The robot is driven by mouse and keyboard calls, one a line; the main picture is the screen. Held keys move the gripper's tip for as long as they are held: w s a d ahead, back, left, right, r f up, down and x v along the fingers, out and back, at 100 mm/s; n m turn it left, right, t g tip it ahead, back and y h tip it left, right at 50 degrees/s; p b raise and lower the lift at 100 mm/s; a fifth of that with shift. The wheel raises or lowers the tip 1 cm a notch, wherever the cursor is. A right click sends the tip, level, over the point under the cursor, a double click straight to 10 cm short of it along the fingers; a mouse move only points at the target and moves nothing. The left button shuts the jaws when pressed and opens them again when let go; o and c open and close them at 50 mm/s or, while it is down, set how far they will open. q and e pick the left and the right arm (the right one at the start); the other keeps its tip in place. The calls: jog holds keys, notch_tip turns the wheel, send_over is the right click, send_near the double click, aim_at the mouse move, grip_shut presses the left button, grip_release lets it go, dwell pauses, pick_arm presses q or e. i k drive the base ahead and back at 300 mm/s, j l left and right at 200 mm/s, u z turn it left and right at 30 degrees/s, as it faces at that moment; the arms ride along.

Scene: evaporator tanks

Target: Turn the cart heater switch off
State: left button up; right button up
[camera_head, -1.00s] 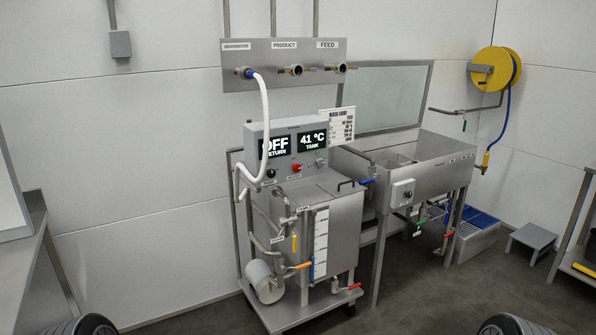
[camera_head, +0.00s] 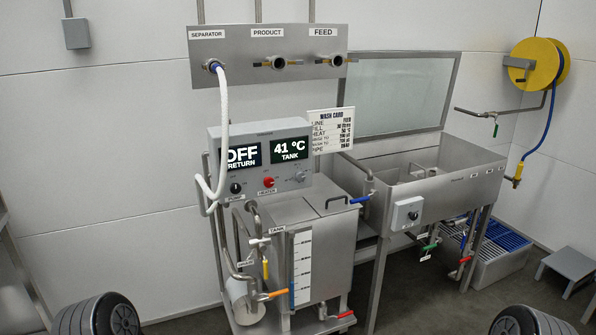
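The cart (camera_head: 312,235) is a steel tank unit with a grey control box (camera_head: 263,135) on top. The heater switch is a red knob (camera_head: 269,182) on the front of the box, above a label that reads HEATER. The way its pointer faces is too small to tell. A left display (camera_head: 243,157) reads OFF RETURN, and a right display (camera_head: 290,149) reads 41 °C TANK. A black pump knob (camera_head: 236,188) is left of the heater switch, and a dial (camera_head: 300,176) is right of it. Neither of my grippers shows; only dark rounded parts of my arms appear at the bottom corners.
A white hose (camera_head: 222,120) hangs from the separator port past the box's left side. A wash card (camera_head: 331,130) stands at the box's right. A steel sink (camera_head: 440,185) with its own knob box (camera_head: 407,213) is right of the cart. Floor shows between sink and cart.

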aim_at(269, 181)
jog(key=i+l, duration=0.25)
jog(key=i+l+u, duration=0.1)
jog(key=i+l, duration=0.15)
jog(key=l, duration=0.2)
jog(key=i+l, duration=0.2)
jog(key=l, duration=0.2)
jog(key=i+l, duration=0.25)
jog(key=i+l+u, duration=0.1)
jog(key=i+l, duration=0.15)
jog(key=l, duration=0.2)
jog(key=i+l, duration=0.2)
jog(key=l, duration=0.2)
